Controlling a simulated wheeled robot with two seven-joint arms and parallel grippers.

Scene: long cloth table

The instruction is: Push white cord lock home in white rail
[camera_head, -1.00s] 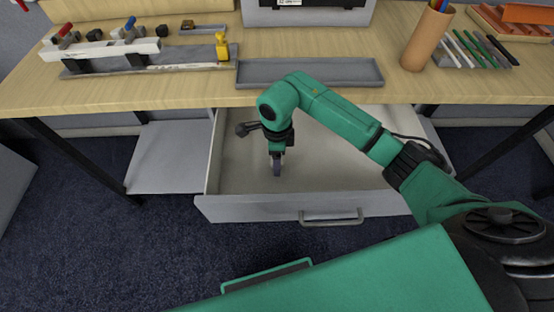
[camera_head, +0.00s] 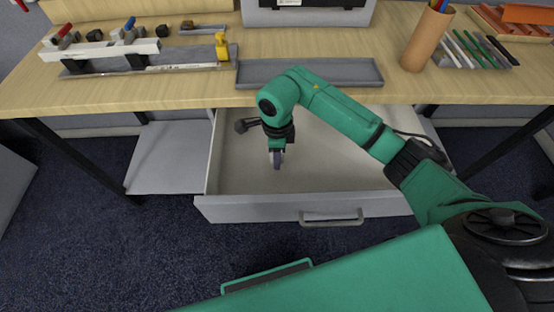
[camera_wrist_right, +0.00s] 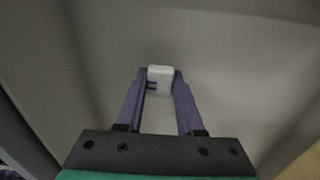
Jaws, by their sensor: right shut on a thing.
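My right gripper (camera_head: 277,163) points down inside the open drawer. In the right wrist view its two purple fingers (camera_wrist_right: 160,82) are shut on a small white block with blue marks, which looks like the white cord lock (camera_wrist_right: 160,73). In the head view the cord lock is hidden by the gripper. The white rail (camera_head: 95,51) lies along the left of the tabletop, raised on black blocks, well away from the gripper. My left gripper is not in view.
The open drawer (camera_head: 245,209) surrounds the right gripper, with its walls close by. The table's front edge lies above it. A grey tray (camera_head: 310,84), a yellow clamp (camera_head: 221,46), small red and blue-topped parts and a pen cup (camera_head: 427,38) stand on the table.

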